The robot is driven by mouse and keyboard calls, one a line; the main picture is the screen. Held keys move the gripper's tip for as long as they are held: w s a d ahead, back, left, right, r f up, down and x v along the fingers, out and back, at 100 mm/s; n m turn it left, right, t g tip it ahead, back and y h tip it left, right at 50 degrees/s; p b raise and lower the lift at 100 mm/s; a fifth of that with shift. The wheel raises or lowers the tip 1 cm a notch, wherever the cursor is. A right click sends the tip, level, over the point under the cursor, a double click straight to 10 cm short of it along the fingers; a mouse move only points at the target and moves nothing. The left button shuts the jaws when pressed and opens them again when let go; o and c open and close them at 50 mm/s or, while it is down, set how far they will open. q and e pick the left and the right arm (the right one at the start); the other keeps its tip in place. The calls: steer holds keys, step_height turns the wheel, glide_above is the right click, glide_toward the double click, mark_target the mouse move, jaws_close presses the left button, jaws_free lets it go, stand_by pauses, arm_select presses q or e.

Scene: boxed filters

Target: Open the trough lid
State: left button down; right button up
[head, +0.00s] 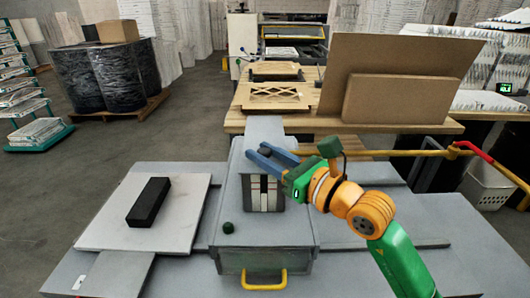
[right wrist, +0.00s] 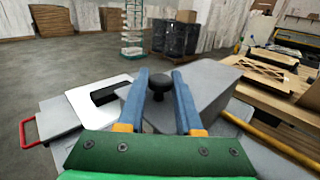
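The grey trough (head: 265,258) stands in the middle of the bench, with a yellow handle (head: 264,286) on its front. Pale upright pieces (head: 262,192) show through an opening in its top. My right gripper (head: 262,158) is over the back part of the trough, its blue fingers apart. In the right wrist view my right gripper (right wrist: 165,80) has a black knob (right wrist: 159,86) between its open fingers. A grey panel (right wrist: 218,84) lies behind the knob. I cannot tell whether a finger touches the knob. My left gripper is not in view.
A black block (head: 149,202) lies on a pale board (head: 107,232) at the left. A dark green knob (head: 228,228) is on the trough's front left. A large brown board (head: 400,60) stands at the back right. A yellow rail (head: 400,153) runs behind my right arm.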

jaws_close()
stand_by(1.1)
